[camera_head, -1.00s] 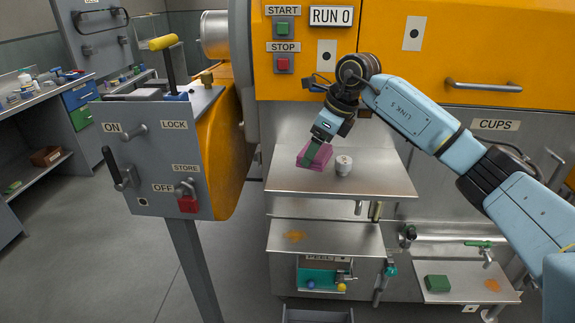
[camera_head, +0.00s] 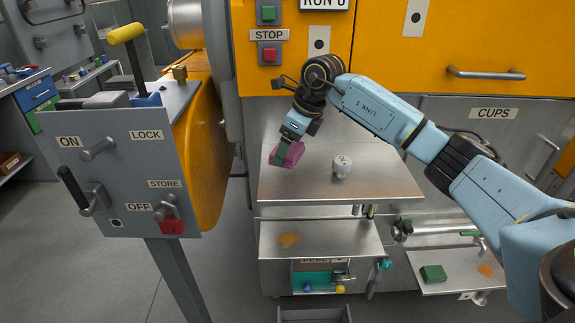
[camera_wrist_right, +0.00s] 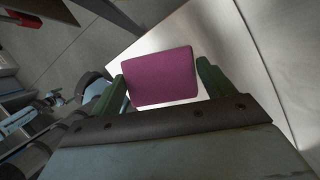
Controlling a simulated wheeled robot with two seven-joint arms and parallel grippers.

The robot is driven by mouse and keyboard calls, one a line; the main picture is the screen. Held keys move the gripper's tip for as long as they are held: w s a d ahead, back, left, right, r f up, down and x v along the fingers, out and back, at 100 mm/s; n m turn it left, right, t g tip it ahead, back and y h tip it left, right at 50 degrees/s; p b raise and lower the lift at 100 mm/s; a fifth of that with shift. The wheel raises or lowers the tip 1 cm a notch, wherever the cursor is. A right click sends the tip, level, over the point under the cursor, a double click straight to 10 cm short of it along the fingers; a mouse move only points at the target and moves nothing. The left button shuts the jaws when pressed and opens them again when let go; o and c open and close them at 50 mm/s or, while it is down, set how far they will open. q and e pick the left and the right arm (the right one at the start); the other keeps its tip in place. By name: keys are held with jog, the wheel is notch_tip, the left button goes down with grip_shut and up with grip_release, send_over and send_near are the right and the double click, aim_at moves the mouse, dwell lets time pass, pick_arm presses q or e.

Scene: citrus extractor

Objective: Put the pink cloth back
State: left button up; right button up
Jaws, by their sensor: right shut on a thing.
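The pink cloth (camera_head: 289,156) is a folded pad above the left edge of the upper steel shelf (camera_head: 350,183). My right gripper (camera_head: 285,152) is shut on it; in the right wrist view the cloth (camera_wrist_right: 162,76) sits between the two green fingers (camera_wrist_right: 163,88). The gripper hides part of the cloth in the head view, and I cannot tell how far it is above the shelf. My left gripper is not in view.
A white cup-like item (camera_head: 342,166) stands on the upper shelf right of the cloth. A lower shelf (camera_head: 320,243) has an orange stain (camera_head: 288,240). A green pad (camera_head: 433,273) lies on a lower right shelf. A control box (camera_head: 115,165) stands at the left.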

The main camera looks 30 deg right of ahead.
jog(key=shift+f, duration=0.7)
notch_tip(320, 180, down, 4)
jog(key=shift+r, duration=0.2)
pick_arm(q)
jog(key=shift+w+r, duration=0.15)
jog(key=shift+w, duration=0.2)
pick_arm(e)
jog(key=shift+f, duration=0.15)
jog(key=shift+f, duration=0.1)
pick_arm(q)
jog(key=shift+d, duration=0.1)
pick_arm(e)
jog(key=o, duration=0.9)
